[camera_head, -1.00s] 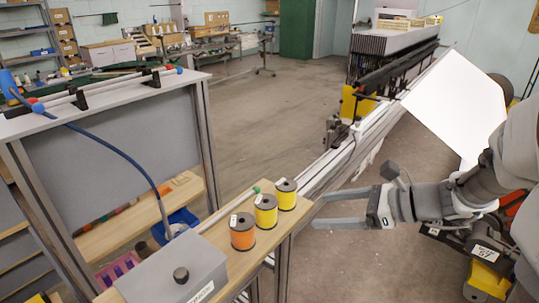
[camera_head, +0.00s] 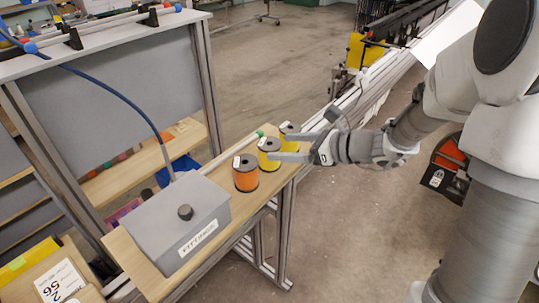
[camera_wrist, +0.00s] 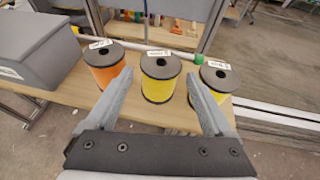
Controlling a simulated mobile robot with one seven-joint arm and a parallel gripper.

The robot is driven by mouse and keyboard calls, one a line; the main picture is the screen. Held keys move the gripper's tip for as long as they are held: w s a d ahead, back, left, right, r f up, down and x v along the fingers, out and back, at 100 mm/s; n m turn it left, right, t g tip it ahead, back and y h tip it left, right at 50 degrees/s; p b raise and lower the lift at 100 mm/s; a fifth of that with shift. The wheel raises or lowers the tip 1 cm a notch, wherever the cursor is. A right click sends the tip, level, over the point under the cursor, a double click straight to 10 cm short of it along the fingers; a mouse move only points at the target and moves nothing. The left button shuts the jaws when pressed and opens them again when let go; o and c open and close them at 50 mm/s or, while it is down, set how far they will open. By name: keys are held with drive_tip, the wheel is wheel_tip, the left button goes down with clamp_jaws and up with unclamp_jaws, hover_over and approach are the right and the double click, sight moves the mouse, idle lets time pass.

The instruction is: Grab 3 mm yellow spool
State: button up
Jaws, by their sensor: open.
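Two yellow spools with black flanges stand upright on a wooden shelf (camera_head: 220,262): a middle one (camera_head: 270,161) and a far one (camera_head: 296,143). They also show in the wrist view, the middle one at centre (camera_wrist: 158,90) and the other at right (camera_wrist: 217,87). Their white top labels are too small to read, so I cannot tell which is 3 mm. My gripper (camera_head: 283,146) is open, with its fingers (camera_wrist: 158,80) reaching toward the middle yellow spool, one finger on each side. Whether they touch it is unclear. The right finger partly covers the far spool.
An orange spool (camera_head: 246,178) stands just left of the middle yellow one, close to the left finger. A grey box (camera_head: 180,222) sits farther left on the shelf. A pale rod with a green end (camera_wrist: 190,57) runs behind the spools. Metal rails lie to the right.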

sight(271, 144)
drive_tip(key=x, duration=0.5)
drive_tip(key=shift+w+a+r, duration=0.1)
drive_tip(key=shift+a+r, duration=0.05)
drive_tip(key=shift+r, duration=0.15)
drive_tip(key=c, duration=1.2)
